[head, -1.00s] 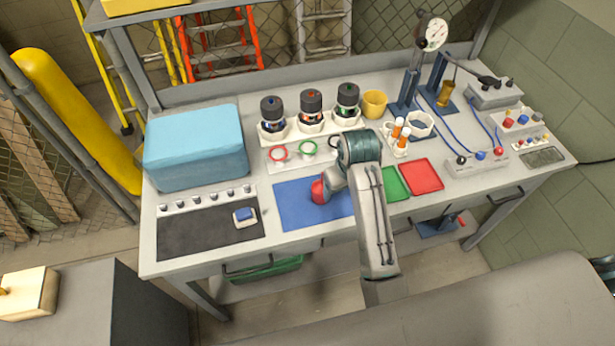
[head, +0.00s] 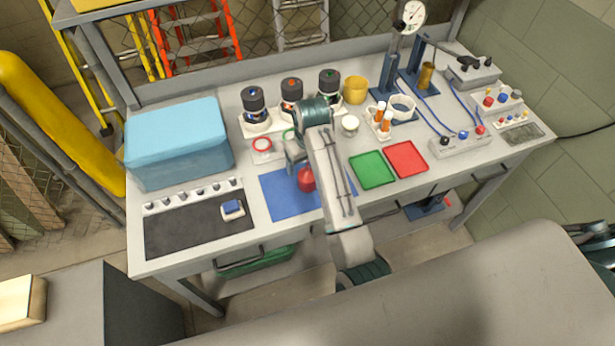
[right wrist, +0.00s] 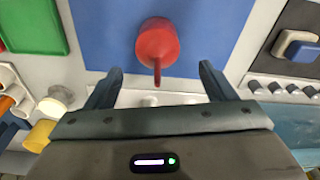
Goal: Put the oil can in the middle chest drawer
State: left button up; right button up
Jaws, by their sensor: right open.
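The red oil can (head: 306,180) stands on the blue mat (head: 280,203) at the front middle of the workbench. In the right wrist view, the oil can (right wrist: 157,45) lies just beyond the fingertips, roughly centred between them, with its thin spout pointing toward the gripper. My right gripper (right wrist: 160,72) is open and empty, apart from the can. In the head view, the right gripper (head: 295,160) is just behind and above the can, partly hidden by my arm. My left gripper is not in view. I cannot make out a middle chest drawer for certain.
A blue box (head: 178,140) and a black mat (head: 190,232) are on the left. Green (head: 372,169) and red (head: 407,159) trays lie right of the blue mat. Jars (head: 292,95) stand behind. A grey cabinet (head: 75,305) is at lower left.

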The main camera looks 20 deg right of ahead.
aim_at(307, 170)
notch_tip(307, 170, down, 4)
jog(key=shift+d+r+p, duration=0.1)
jog(key=shift+r+p, duration=0.15)
jog(key=shift+p, duration=0.65)
jog(key=shift+f, duration=0.45)
jog(key=c, duration=1.1)
jog(key=shift+c, duration=0.2)
jog(key=shift+w+r, duration=0.1)
